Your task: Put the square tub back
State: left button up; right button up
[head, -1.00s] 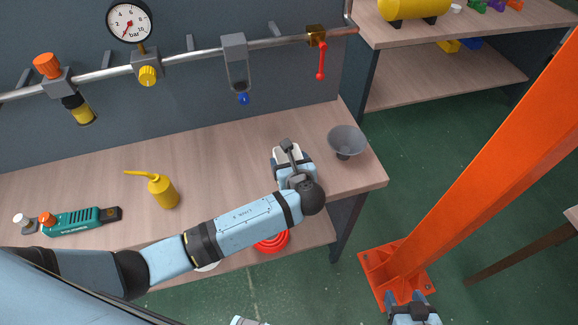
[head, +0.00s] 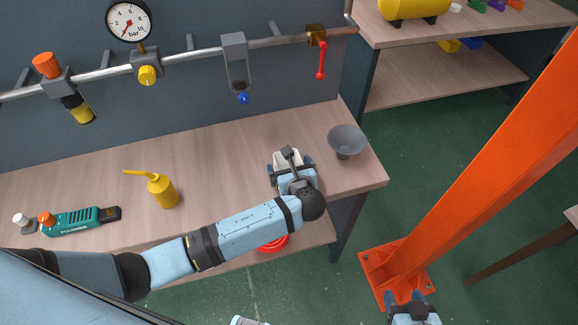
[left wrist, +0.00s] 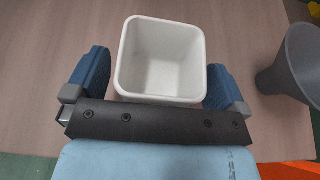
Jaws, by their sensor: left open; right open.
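The square tub (head: 284,156) is white and stands upright on the workbench, partly hidden in the head view by my left gripper (head: 289,167). In the left wrist view the tub (left wrist: 160,58) is empty, with its open top facing the camera. The fingers of my left gripper (left wrist: 157,82) are open, one on each side of the tub's near part, with a visible gap on the left and little or none on the right. My right gripper (head: 411,302) is low at the bottom of the head view, open and away from the bench.
A grey funnel (head: 346,140) stands just right of the tub near the bench's right end. A yellow oil can (head: 161,190) and a teal tool (head: 75,222) are to the left. A red round object (head: 273,244) is below. An orange post (head: 470,165) rises at right.

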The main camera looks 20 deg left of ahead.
pick_arm(q)
jog(key=v, duration=1.1)
jog(key=shift+s, duration=0.15)
jog(key=s+a+r+n+g+h, duration=0.2)
jog(key=s+a+n+g+h, duration=0.2)
jog(key=s+a+n, duration=0.75)
jog(key=s+a+r+n+g+h, duration=0.1)
jog(key=s+a+n+g+h, duration=0.35)
jog(key=s+n, duration=0.8)
jog(key=w+d+f+n+t+h+p, duration=0.2)
jog(key=w+d+f+t+p, duration=0.2)
jog(key=w+d+f+t, duration=0.2)
notch_tip(320, 180, down, 3)
jog(key=w+t, duration=0.2)
jog(key=w, duration=0.1)
